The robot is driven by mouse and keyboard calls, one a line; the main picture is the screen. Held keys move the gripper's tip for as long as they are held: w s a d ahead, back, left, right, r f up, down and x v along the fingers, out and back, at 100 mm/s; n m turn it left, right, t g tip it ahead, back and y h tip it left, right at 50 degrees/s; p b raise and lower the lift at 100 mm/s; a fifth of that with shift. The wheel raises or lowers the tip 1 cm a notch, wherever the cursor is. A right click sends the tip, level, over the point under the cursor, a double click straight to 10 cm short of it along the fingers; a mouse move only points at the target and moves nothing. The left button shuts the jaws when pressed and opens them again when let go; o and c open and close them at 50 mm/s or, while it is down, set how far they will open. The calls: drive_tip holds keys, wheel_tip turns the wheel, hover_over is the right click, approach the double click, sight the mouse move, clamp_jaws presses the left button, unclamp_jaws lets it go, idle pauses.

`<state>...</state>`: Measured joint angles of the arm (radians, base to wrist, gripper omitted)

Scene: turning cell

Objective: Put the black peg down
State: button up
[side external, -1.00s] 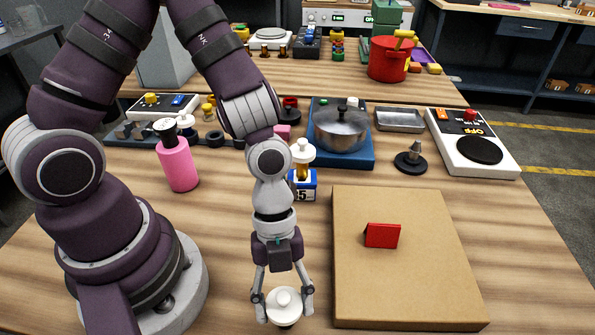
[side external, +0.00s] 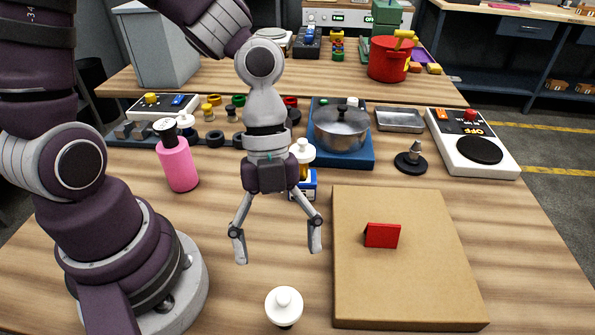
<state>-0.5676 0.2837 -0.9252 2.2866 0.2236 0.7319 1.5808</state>
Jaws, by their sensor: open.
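My gripper (side external: 277,248) is open and empty, with its fingers spread wide above the wooden table. Just below and in front of it, a white knob-shaped piece (side external: 284,305) stands upright on the table near the front edge. A small dark part shows under its white top; the rest of its underside is hidden. The gripper is clear of this piece. I cannot tell for sure whether it is the black peg. A black round base with a grey upright post (side external: 411,158) stands farther back on the right.
A brown board (side external: 400,280) with a red block (side external: 382,235) lies right of the gripper. A pink bottle (side external: 177,162) stands at left. Behind are a pot (side external: 340,130), a blue box (side external: 303,185) and a white hotplate (side external: 472,140). The table's front middle is mostly clear.

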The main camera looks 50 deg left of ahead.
drive_tip(key=w+a+r+n+t+y, duration=0.1)
drive_tip(key=a+r+n+t, duration=0.3)
drive_tip(key=n, duration=0.8)
drive_tip(key=a+r+n+t+y, duration=0.3)
drive_tip(key=a+r+n, duration=0.2)
drive_tip(key=a+n, duration=0.3)
drive_tip(key=n, duration=0.3)
drive_tip(key=shift+w+a+r+n+t, duration=0.25)
drive_tip(key=shift+w+r+n+t, duration=0.15)
